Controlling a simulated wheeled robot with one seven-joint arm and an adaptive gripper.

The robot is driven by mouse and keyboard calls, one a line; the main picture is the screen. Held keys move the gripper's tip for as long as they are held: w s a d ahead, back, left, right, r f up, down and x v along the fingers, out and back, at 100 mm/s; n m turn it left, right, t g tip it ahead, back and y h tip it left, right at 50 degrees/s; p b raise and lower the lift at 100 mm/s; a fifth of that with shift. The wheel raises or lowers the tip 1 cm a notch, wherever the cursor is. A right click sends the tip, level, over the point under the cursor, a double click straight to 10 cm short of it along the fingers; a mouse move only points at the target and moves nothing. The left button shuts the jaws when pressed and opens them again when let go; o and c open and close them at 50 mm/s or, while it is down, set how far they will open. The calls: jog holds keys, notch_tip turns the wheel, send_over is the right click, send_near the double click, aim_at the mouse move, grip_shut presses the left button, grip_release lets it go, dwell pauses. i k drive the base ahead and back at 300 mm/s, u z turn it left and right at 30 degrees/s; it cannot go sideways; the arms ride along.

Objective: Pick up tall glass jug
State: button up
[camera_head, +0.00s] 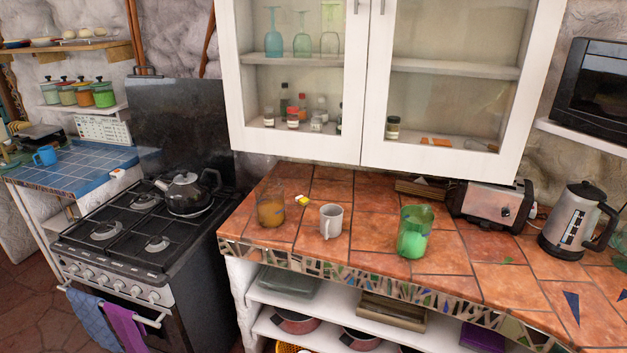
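Two tall glass vessels stand upright on the tiled counter (370,205). One is a clear glass vessel (271,205) with amber-brown contents, near the counter's left end by the stove. The other is a green glass vessel (414,230) with bright green in its lower part, near the front edge right of the middle. I cannot tell for sure which one is the tall glass jug. A white mug (331,221) stands between them, apart from both. My gripper is not in view.
A toaster (492,205) and a steel kettle (577,220) stand at the right. A small yellow-and-white item (302,199) lies behind the mug. White wall cabinets (290,148) hang above the counter's back. The stove (110,250) adjoins at left.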

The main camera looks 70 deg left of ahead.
aim_at(269, 205)
jog(key=i, duration=0.65)
jog(key=u, duration=2.25)
